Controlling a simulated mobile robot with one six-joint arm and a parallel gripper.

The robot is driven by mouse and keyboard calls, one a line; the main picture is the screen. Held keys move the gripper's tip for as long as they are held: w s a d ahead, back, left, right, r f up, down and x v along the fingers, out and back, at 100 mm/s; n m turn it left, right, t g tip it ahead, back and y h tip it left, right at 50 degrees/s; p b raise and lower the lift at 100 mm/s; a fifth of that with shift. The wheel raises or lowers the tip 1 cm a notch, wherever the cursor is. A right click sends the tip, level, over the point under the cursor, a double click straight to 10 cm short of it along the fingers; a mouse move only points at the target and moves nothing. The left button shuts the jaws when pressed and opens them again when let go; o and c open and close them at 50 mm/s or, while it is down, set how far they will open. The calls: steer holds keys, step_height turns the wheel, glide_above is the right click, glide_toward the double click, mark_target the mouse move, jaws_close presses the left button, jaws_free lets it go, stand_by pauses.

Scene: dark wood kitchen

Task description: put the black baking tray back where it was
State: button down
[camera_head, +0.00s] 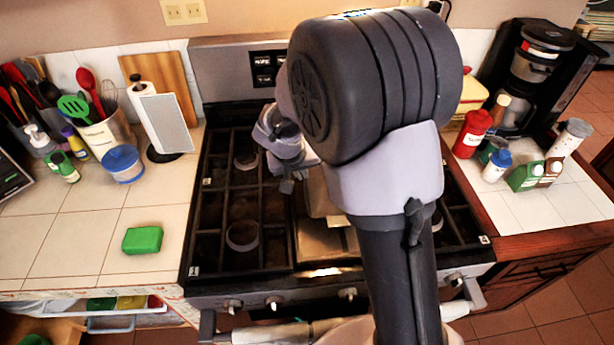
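No black baking tray can be made out in the head view; my large arm covers part of the stove (255,283), where something could be hidden. My gripper (288,184) is over the middle of the stove, pointing down, and is small and partly hidden by my arm. Whether its fingers are open or shut is not clear. Below and right of it, a tan-brown flat surface (322,243) shows between the black grates, partly behind my arm. I cannot tell what it is.
The left counter holds a green block (142,239), a blue-white tub (123,163), a paper towel roll (160,120) and a utensil pot (105,132). The right counter holds a red bottle (472,134), several other containers and a black coffee maker (530,75). A bar handle crosses the stove's front.

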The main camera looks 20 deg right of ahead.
steer(key=shift+s+b+x, duration=0.2)
steer(key=shift+b+x, duration=0.6)
steer(key=shift+x, duration=1.1)
steer(key=shift+f+b, duration=0.3)
steer(key=c, duration=1.7)
jaws_free()
steer(key=shift+r, duration=0.1)
